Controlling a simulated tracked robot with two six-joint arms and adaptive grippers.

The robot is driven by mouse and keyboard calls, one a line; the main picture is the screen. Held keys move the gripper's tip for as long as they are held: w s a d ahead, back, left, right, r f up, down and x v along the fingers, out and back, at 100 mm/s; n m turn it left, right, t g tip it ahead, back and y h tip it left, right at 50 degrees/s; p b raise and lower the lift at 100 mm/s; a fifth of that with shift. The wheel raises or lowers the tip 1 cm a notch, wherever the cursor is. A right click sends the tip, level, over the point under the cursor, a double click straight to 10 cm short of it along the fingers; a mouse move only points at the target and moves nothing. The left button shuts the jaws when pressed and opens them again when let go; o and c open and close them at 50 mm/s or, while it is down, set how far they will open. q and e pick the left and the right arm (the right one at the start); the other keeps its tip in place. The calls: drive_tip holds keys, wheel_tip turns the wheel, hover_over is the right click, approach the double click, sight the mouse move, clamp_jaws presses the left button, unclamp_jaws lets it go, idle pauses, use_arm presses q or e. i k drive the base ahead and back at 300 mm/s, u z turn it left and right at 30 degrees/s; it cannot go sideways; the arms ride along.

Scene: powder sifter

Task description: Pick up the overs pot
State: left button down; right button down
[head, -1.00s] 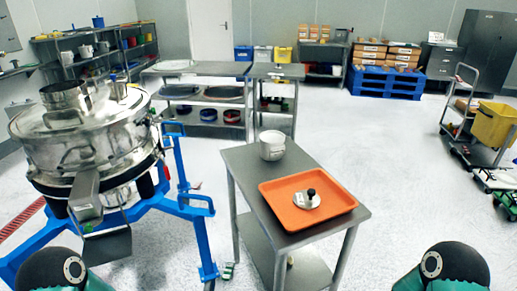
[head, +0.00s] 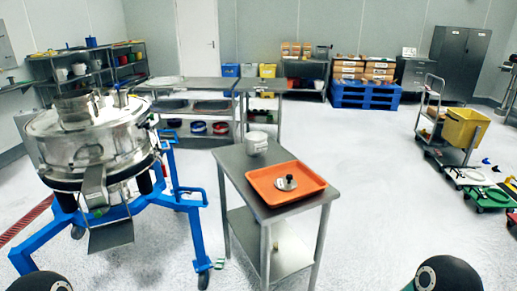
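A small white pot (head: 256,143), which looks like the overs pot, stands upright on the steel table (head: 232,170), at its back edge behind the orange tray (head: 263,190). A round metal lid-like piece with a black knob (head: 287,183) lies in the tray. The steel sifter (head: 95,135) stands on a blue wheeled frame to the left, with a spout facing forward. Neither gripper is in view. Only rounded dark parts of my arms show at the bottom left and bottom right. Nothing is seen touching the pot.
Steel shelving tables (head: 215,84) stand behind the table. A blue pallet with boxes (head: 365,95) is at the back. A cart with a yellow bin (head: 465,128) and low dollies (head: 490,198) are at the right. The floor right of the table is clear.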

sight(256, 144)
drive_tip(key=z, duration=0.3)
drive_tip(key=i, duration=1.65)
drive_tip(key=u, duration=0.2)
drive_tip(key=k, duration=0.5)
drive_tip(key=u, duration=1.15)
drive_tip(key=i, duration=0.1)
drive_tip(key=z, duration=2.85)
drive_tip(key=i, duration=2.85)
